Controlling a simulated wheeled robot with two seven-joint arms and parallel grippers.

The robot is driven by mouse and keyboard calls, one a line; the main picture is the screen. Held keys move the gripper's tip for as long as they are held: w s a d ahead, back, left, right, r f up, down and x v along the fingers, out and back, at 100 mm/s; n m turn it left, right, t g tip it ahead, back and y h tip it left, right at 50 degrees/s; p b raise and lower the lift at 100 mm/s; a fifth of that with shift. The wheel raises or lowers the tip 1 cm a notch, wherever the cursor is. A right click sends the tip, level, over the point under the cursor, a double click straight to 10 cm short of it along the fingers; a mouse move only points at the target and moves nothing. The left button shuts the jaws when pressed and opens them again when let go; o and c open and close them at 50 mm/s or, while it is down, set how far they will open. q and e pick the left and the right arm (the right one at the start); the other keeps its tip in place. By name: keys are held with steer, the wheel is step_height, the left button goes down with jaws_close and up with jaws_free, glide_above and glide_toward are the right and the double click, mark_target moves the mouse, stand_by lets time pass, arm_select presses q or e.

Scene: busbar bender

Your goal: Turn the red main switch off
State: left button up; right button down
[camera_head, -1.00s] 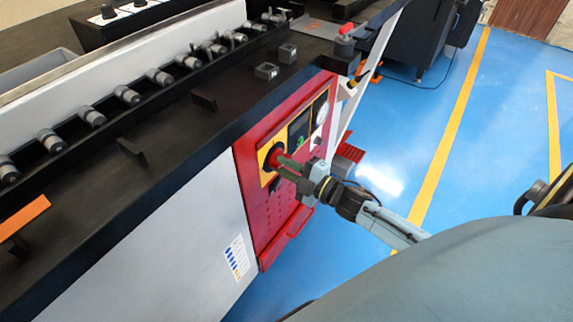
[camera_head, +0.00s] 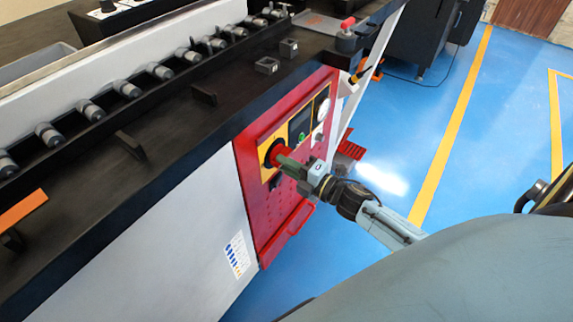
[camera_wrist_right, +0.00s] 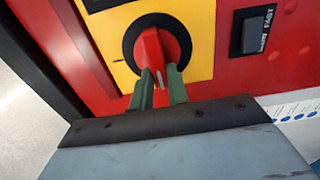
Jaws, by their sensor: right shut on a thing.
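The red main switch (camera_head: 276,154) is a rotary knob on a black round base over a yellow plate, on the red control panel. In the right wrist view the red knob (camera_wrist_right: 155,52) fills the space between the green fingertips of my right gripper (camera_wrist_right: 160,88). A white mark shows on the knob's near end. In the head view my right gripper (camera_head: 284,162) reaches in from the right and its fingers meet the knob. The gripper is shut on it. My left gripper is not in view.
The red panel (camera_head: 262,215) also carries a green button (camera_head: 302,137), a gauge (camera_head: 323,109) and a dark display. The black machine table (camera_head: 170,130) overhangs above the panel. Blue floor (camera_head: 420,130) is clear to the right.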

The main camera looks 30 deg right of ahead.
steer(key=c, duration=1.4)
jaws_free()
steer(key=shift+o, duration=0.2)
